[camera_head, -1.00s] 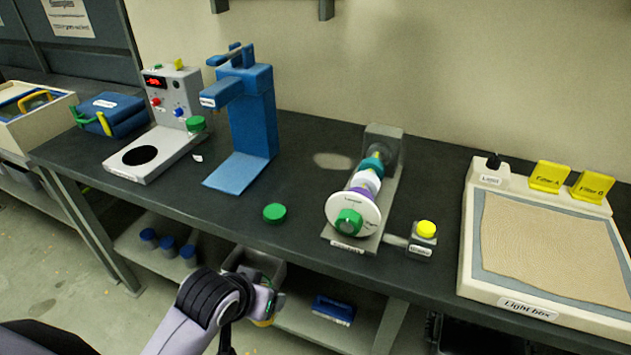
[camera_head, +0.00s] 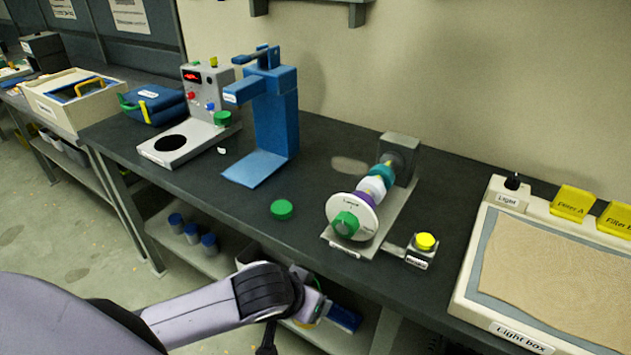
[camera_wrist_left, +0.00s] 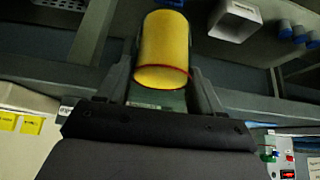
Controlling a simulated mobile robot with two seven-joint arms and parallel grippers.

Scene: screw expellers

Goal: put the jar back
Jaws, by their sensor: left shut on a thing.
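A yellow jar (camera_wrist_left: 162,48) with a thin red line near its lower edge is between the two fingers of my left gripper (camera_wrist_left: 164,75) in the left wrist view. The gripper is shut on it. In the head view my left gripper (camera_head: 314,302) is low, in front of the bench's front edge and by the lower shelf. Only a small yellow patch shows there, and the arm hides most of the jar. My right gripper is not in view.
Blue-capped containers (camera_head: 192,234) stand on the lower shelf (camera_head: 165,240). On the bench (camera_head: 240,205) are a green cap (camera_head: 281,209), a blue stand (camera_head: 275,125), a device with a round dial (camera_head: 353,219), a yellow button (camera_head: 425,242) and a light box (camera_head: 530,265).

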